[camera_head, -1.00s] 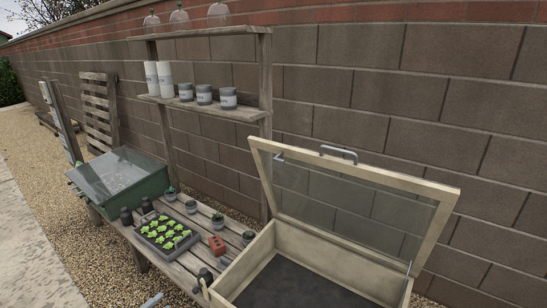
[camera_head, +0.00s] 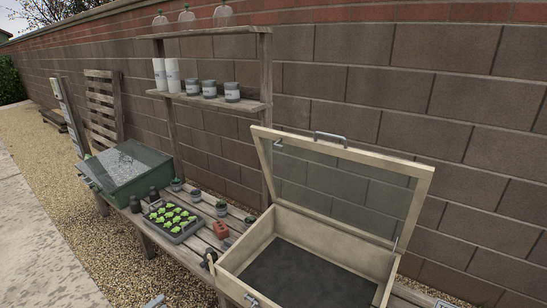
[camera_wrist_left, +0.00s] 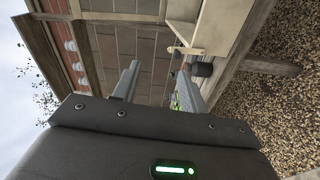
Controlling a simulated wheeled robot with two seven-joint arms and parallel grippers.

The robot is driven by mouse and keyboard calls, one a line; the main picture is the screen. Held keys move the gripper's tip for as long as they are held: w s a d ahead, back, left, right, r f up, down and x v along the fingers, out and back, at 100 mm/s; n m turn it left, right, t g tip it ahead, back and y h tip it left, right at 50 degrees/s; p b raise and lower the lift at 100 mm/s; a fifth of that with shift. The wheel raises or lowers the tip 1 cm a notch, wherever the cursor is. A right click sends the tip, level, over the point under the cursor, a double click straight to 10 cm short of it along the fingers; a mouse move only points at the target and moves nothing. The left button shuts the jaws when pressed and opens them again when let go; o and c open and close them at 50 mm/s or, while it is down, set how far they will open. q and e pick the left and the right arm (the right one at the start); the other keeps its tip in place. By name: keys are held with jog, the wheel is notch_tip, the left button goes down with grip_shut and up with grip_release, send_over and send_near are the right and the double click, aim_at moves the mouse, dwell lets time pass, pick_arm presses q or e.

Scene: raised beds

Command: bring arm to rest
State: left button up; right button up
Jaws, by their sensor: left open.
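Beyond the fingers are the brick wall and a pale wooden box side, with a small dark object near the right finger; no contact shows.
A slatted bench (camera_head: 191,247) carries a seedling tray (camera_head: 184,236), small pots and a reddish block (camera_head: 221,229). A green glass-topped box (camera_head: 125,187) sits at its left end. A shelf (camera_head: 250,105) holds several pots against the brick wall (camera_head: 400,90). Gravel (camera_head: 60,190) lies open at left.

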pick_arm(q)
jog(key=s+a+f+m+g+y+b, duration=0.1)
jog(key=s+f+m+g+y, duration=0.45)
jog(key=f, duration=0.75)
jog(key=s+f+m+g+y, duration=0.15)
jog(key=s+f+m, duration=0.25)
jog(key=s+f, duration=0.7)
jog(key=s+d+f+m+g+y+b, duration=0.1)
jog(key=s+d+f+g, duration=0.1)
jog(key=s+f, duration=0.4)
jog(key=s+d+f+m+g, duration=0.1)
jog(key=s+f, duration=0.5)
jog(key=s, duration=1.1)
jog(key=s+d+f+m+g+y+b, duration=0.1)
jog(key=s+d+f+g, duration=0.2)
jog(key=s, duration=0.9)
notch_tip(320, 180, down, 3)
jog(key=shift+d+r+m+g+y+b, duration=0.1)
jog(key=shift+d+m+g+y+b, duration=0.25)
jog(key=shift+d, duration=0.75)
pick_arm(e)
jog(key=f, duration=0.1)
jog(key=d+f, duration=0.1)
jog(key=f, duration=0.1)
jog(key=shift+w+d+f, duration=0.1)
jog(key=shift+d+f, duration=0.1)
jog(key=shift+f, duration=0.05)
